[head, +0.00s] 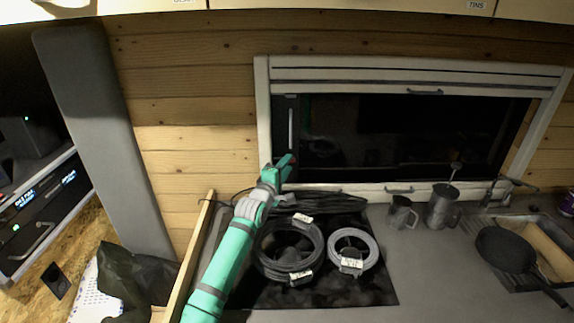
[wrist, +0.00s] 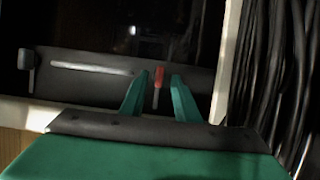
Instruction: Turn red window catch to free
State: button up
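The red window catch (wrist: 158,77) is a small upright red-tipped lever on the dark lower strip of the window frame in the wrist view. My gripper (wrist: 158,84) is open, with one green finger on each side of the catch and a visible gap to both. In the head view my gripper (head: 284,167) is at the lower left corner of the window (head: 400,130). A bit of red shows by its fingertips there, and the rest of the catch is hidden. I cannot tell which setting the catch is in.
Coiled cables (head: 290,248) and a lighter coil (head: 368,250) lie on the dark hob below. In the wrist view, hanging dark cables (wrist: 270,70) run close on the right. A pale bar (wrist: 90,68) lies left.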

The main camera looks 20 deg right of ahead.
jog(key=shift+w+d, duration=0.4)
jog(key=shift+w, duration=0.1)
jog(key=shift+c, duration=0.2)
grip_shut()
jog(key=shift+m, duration=0.3)
jog(key=shift+s+d+r+m+g+y, duration=0.1)
jog(key=shift+d+r+m+g+y, duration=0.1)
jog(key=shift+m+y, duration=1.55)
jog(key=shift+d+r+m+g+y, duration=0.15)
jog(key=shift+m+y, duration=0.7)
jog(key=shift+m, duration=1.65)
jog(key=shift+s+d+r+m+g+y, duration=0.1)
jog(key=shift+r+m+g+y, duration=0.15)
jog(key=shift+m+y, duration=1.5)
jog(key=shift+m+h, duration=0.45)
jog(key=shift+m, duration=0.05)
